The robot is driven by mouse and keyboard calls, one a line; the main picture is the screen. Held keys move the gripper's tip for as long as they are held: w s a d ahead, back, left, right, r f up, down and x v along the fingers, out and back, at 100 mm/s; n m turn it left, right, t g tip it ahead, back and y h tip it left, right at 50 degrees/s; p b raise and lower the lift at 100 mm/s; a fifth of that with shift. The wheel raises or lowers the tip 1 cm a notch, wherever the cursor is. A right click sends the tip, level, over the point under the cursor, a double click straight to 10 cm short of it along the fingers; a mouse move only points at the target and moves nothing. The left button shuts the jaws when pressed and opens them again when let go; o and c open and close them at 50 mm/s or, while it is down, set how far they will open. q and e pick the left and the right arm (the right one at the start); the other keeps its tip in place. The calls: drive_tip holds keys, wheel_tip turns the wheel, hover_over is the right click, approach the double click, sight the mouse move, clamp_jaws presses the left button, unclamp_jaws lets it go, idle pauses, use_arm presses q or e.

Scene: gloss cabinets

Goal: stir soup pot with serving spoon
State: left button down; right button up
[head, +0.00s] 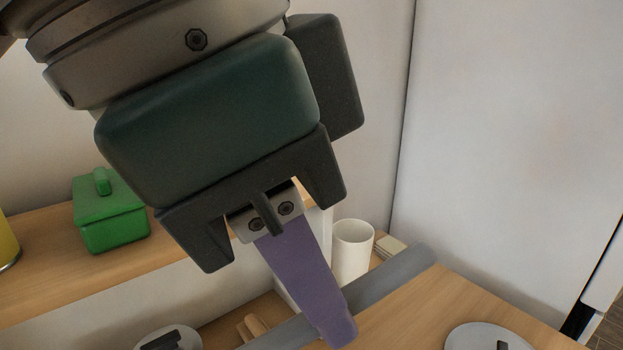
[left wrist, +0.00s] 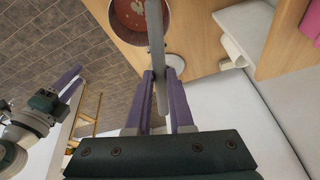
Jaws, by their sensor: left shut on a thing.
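My left gripper (head: 335,340) fills the middle of the head view, with its purple fingers pointing down. It is shut on a long grey handle, which I take to be the serving spoon (head: 400,278). In the left wrist view the spoon (left wrist: 156,40) runs up between the two fingers (left wrist: 164,75) and across the soup pot (left wrist: 128,14). The pot has a reddish inside with pale specks. The spoon's far end is cut off, so I cannot tell whether it touches the soup. My right gripper (left wrist: 73,80) shows small at the left, apart from the pot.
A green lidded box (head: 110,220) and a yellow item (head: 8,240) stand on a wooden shelf at left. A white cup (head: 352,250) stands behind the spoon. A pale disc with a dark handle (head: 485,338) lies at lower right. A tall white panel (head: 510,150) closes the right side.

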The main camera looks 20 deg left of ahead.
use_arm(q)
drive_tip(key=s+d+f+m+g+h+b, duration=0.15)
drive_tip(key=d+f+m+h, duration=0.25)
drive_tip(key=d+m+h, duration=0.6)
wheel_tip(320, 180, down, 19)
drive_tip(key=a+n+t+h+b, duration=0.2)
drive_tip(key=n+b, duration=0.1)
drive_tip(key=b, duration=0.8)
drive_tip(key=shift+a+f+h, duration=0.15)
drive_tip(key=shift+a+h, duration=0.1)
drive_tip(key=shift+h, duration=0.15)
idle(1.4)
